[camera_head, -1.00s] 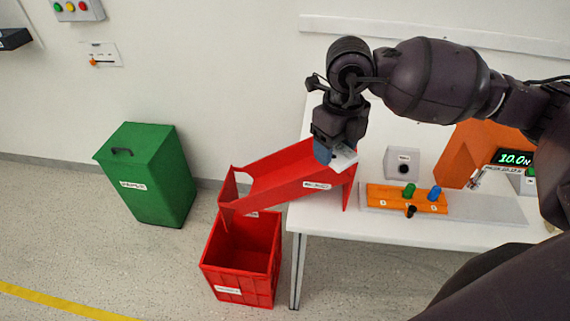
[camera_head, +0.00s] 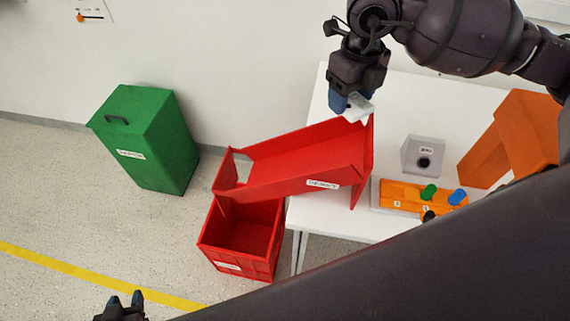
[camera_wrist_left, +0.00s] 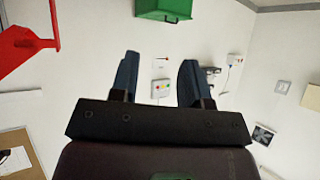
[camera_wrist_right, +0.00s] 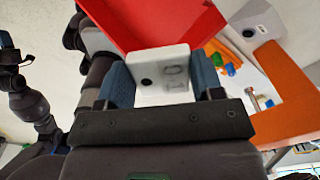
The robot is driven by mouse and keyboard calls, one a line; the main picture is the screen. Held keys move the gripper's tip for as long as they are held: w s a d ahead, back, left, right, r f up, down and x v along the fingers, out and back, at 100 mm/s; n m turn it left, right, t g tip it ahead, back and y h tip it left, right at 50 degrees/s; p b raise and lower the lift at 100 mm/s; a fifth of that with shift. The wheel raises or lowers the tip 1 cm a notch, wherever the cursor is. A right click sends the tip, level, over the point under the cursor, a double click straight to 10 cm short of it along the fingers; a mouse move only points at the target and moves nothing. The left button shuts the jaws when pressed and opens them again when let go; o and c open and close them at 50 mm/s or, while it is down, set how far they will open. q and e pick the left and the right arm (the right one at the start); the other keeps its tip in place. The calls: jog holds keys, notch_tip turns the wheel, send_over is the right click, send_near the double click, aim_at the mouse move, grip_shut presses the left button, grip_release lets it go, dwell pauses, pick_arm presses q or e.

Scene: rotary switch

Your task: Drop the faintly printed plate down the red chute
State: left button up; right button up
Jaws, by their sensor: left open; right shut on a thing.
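A white plate (camera_head: 357,107) with a dark round hole is held by my right gripper (camera_head: 346,101), just above the raised end of the red chute (camera_head: 300,162). In the right wrist view the plate (camera_wrist_right: 163,76) sits between both fingers, with a faint grey print like "10" turned on its side. The red chute (camera_wrist_right: 160,22) shows behind it there; whether they touch I cannot tell. The chute slopes down left to a red crate (camera_head: 220,243). My left gripper (camera_head: 125,303) is at the bottom left, over the floor; its fingers (camera_wrist_left: 157,80) are apart and empty.
A green lidded bin (camera_head: 150,140) stands left by the wall. On the white table (camera_head: 345,222) are an orange block with green and blue knobs (camera_head: 405,197), a grey box (camera_head: 423,157) and an orange stand (camera_head: 512,140). My dark arm covers the lower right.

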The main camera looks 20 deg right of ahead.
notch_tip(320, 180, down, 6)
jog(key=b, duration=0.2)
jog(key=shift+r+b, duration=0.25)
jog(key=shift+b, duration=0.1)
jog(key=o, duration=0.8)
jog(key=shift+o, duration=0.9)
notch_tip(320, 180, up, 11)
jog(key=shift+f+p, duration=0.1)
jog(key=shift+p, duration=0.3)
